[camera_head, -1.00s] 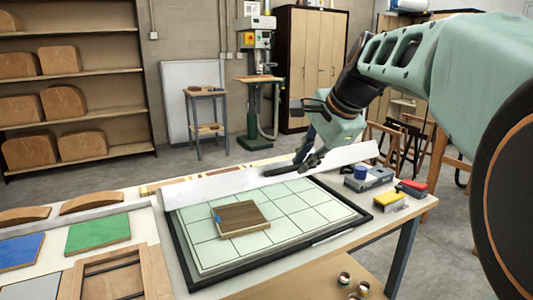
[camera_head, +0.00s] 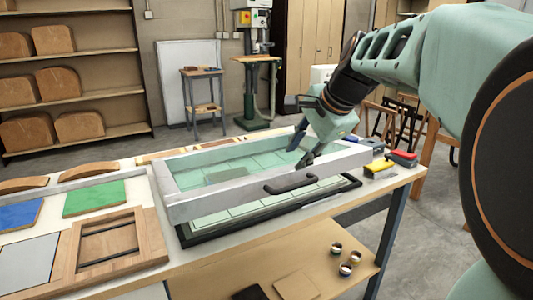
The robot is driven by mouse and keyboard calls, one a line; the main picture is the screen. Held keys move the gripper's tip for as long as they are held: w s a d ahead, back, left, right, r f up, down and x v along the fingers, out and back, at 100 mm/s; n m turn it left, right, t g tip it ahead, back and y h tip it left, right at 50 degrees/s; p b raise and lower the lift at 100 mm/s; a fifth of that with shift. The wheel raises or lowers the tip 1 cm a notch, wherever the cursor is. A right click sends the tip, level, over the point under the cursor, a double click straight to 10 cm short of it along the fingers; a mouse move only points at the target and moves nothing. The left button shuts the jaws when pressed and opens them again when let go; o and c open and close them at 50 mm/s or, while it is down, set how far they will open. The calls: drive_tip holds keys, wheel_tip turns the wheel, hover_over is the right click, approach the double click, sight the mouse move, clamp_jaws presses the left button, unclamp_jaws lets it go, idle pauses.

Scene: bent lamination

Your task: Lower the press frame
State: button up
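The press frame (camera_head: 230,200) is a grey-white rim around a clear greenish panel (camera_head: 200,172). It lies low over the press bed, with a gap at the front where the gridded bed (camera_head: 225,215) and its black edge (camera_head: 265,216) show. A black handle (camera_head: 290,184) is on its front rail. A wooden piece (camera_head: 225,176) shows dimly through the panel. Whether a fingertip touches the frame cannot be told.
Green (camera_head: 94,198) and blue (camera_head: 18,215) panels and a wooden frame (camera_head: 120,243) lie left of the press. A yellow-topped box (camera_head: 380,168) and a red-topped one (camera_head: 402,158) sit at the right. Small jars (camera_head: 345,269) stand on the lower shelf (camera_head: 310,255).

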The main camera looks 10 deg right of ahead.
wheel_tip(320, 180, up, 10)
drive_tip(key=shift+f, duration=0.2)
idle(0.3)
